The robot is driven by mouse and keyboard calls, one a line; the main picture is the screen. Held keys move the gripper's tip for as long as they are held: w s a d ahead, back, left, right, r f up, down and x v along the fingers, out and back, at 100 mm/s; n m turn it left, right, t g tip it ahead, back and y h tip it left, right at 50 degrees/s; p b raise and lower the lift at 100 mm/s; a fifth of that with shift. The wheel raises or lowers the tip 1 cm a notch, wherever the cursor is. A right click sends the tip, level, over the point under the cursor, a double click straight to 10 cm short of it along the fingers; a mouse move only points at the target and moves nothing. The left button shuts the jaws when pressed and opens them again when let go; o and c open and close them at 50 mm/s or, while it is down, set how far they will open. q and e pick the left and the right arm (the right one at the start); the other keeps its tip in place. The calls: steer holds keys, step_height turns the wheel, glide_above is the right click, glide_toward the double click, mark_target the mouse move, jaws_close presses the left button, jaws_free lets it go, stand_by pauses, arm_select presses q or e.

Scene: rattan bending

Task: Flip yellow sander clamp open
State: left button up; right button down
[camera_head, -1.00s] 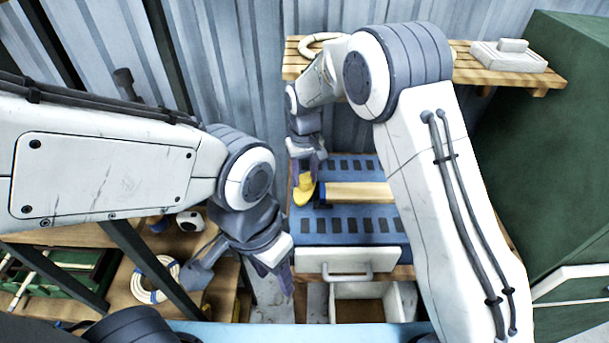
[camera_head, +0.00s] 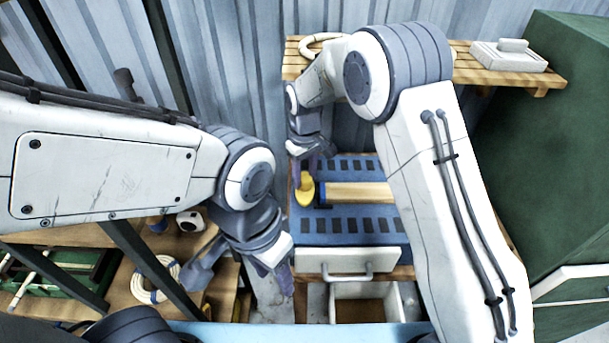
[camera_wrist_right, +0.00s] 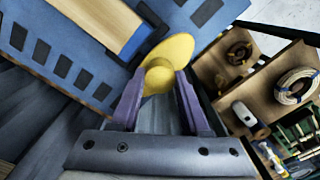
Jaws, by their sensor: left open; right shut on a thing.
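The yellow sander clamp (camera_head: 305,190) sits at the left edge of the blue slotted bench top (camera_head: 350,227), beside the left end of a wooden piece. My right gripper (camera_head: 298,172) reaches down to it from above. In the right wrist view the clamp (camera_wrist_right: 168,62) has a rounded knob, and the purple fingers of my right gripper (camera_wrist_right: 158,88) are shut on its near part. The fingers partly hide it. My left gripper (camera_head: 280,280) is open and empty, low in front of the bench and left of the drawer. It is apart from the clamp.
A pale wooden piece (camera_head: 355,192) lies on the bench. An open drawer (camera_head: 375,307) stands out below it. A shelf (camera_head: 390,70) with a ring and a white block is behind. A lower left shelf holds a coiled rope (camera_head: 154,279). A green cabinet (camera_head: 550,150) stands right.

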mark_target(305, 178)
steer(key=shift+w+r, duration=0.1)
steer(key=shift+c, duration=2)
jaws_free()
step_height(305, 178, up, 10)
steer(key=b, duration=0.2)
steer(key=shift+r, duration=0.2)
